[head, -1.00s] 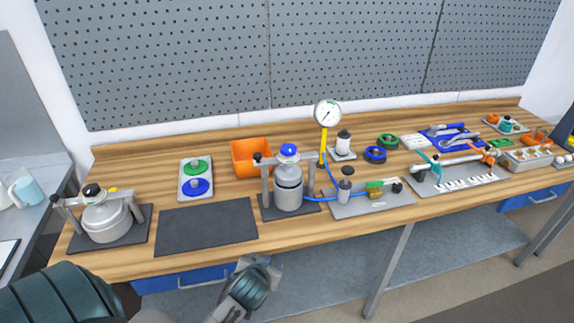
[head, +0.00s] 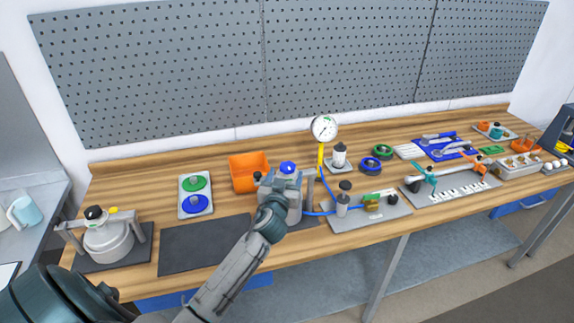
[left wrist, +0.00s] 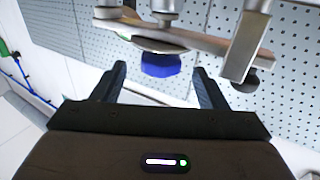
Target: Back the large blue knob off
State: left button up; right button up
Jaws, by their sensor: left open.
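A blue knob (head: 288,167) sits on top of the grey vessel (head: 294,212) in its frame near the middle of the bench. My left gripper (head: 282,183) is in front of this vessel and covers much of it. In the left wrist view the blue knob (left wrist: 160,65) lies between and beyond the two fingertips of the left gripper (left wrist: 158,82). The fingers are spread, empty and apart from the knob. Metal bars of the frame show close above it. My right gripper is not in view.
An orange bin (head: 249,172) stands behind left of the vessel. A pressure gauge (head: 324,128) on a yellow stem and a blue hose (head: 318,213) are close on the right. A dark mat (head: 204,245) lies bare on the left, beside another clamped vessel (head: 108,240).

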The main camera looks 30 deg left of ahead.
aim_at(286, 172)
pick_arm(q)
jog(key=shift+p+x, duration=0.4)
jog(key=shift+x, duration=1.15)
